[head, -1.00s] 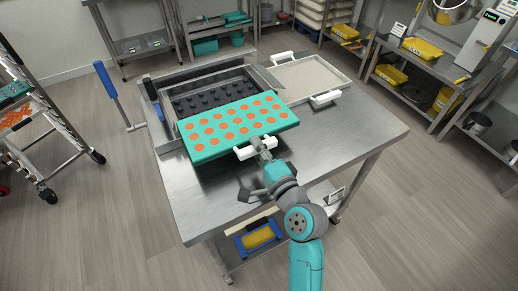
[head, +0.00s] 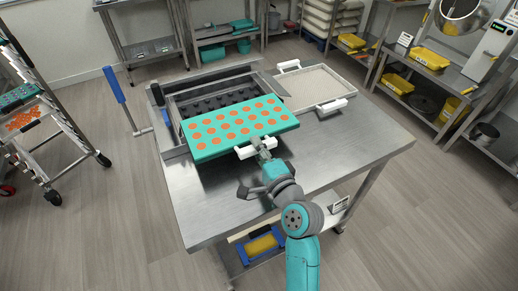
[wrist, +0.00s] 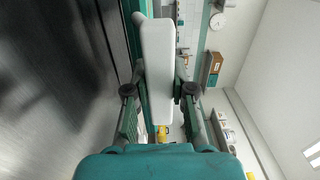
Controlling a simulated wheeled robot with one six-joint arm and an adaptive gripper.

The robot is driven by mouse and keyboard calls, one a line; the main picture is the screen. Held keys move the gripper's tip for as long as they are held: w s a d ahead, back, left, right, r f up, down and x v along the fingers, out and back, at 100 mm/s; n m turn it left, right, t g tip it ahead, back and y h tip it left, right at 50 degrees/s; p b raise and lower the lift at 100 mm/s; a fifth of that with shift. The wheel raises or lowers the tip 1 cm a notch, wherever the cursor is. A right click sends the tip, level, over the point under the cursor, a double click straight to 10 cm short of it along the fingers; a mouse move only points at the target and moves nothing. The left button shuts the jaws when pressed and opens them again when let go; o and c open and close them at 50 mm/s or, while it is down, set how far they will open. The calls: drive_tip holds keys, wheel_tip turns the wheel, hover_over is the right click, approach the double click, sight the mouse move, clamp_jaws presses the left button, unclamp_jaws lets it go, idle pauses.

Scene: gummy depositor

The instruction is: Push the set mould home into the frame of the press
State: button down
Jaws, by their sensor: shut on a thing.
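The set mould (head: 236,129) is a teal slab with rows of orange gummies on top. It lies at the front of the press frame (head: 168,108), covering its near part and overhanging its near side. Dark pegs (head: 213,102) show in the frame behind the mould. My gripper (head: 262,148) is at the mould's near edge, shut on its white handle (head: 251,151). In the wrist view the white handle (wrist: 157,70) sits between the two fingers. Whether the mould rests on the frame's floor or rails is hidden.
A white-handled tray (head: 313,86) with a pale perforated surface stands right of the press. The steel table (head: 330,140) is clear at the front right. A blue-handled lever (head: 116,86) rises at the left. A rack (head: 60,130) stands farther left.

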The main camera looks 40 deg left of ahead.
sight(237, 118)
drive_tip(key=shift+x, duration=7.25)
drive_tip(key=shift+s+f, duration=0.1)
drive_tip(key=shift+f, duration=0.05)
drive_tip(key=c, duration=0.9)
unclamp_jaws()
drive_tip(key=shift+f, duration=0.1)
drive_tip(key=v, duration=1.2)
